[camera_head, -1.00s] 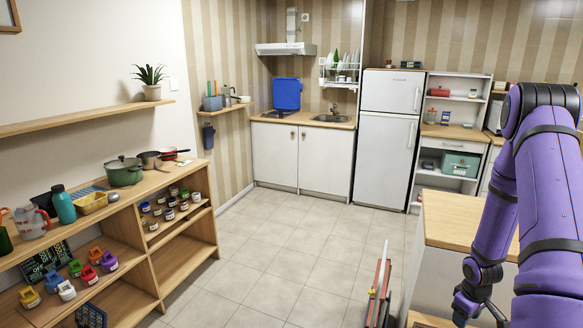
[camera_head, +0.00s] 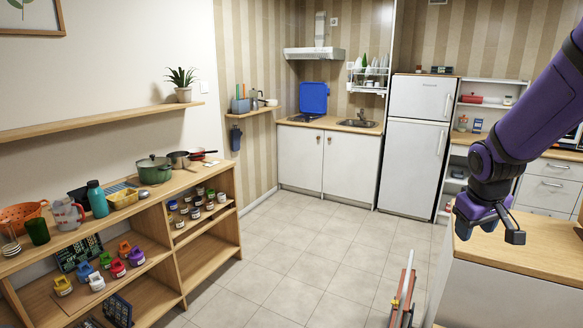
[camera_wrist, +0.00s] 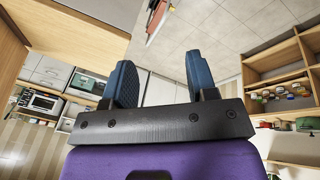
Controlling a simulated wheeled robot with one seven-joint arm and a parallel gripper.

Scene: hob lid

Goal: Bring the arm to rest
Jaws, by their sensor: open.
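My gripper (camera_head: 500,225) is at the right in the head view, on the end of my purple arm. It hangs in front of the wooden-topped counter, near its left end. In the wrist view my gripper (camera_wrist: 160,85) shows two blue fingers set wide apart, with nothing between them. The blue hob lid (camera_head: 313,98) stands upright against the wall at the back, far from my gripper. The hob (camera_head: 304,118) lies in front of it, with a dark surface.
A counter (camera_head: 525,245) stands at the right beneath my arm. A red-and-grey long object (camera_head: 404,290) stands on the floor beside it. A wooden shelf unit (camera_head: 205,255) with pots and jars stands at the left.

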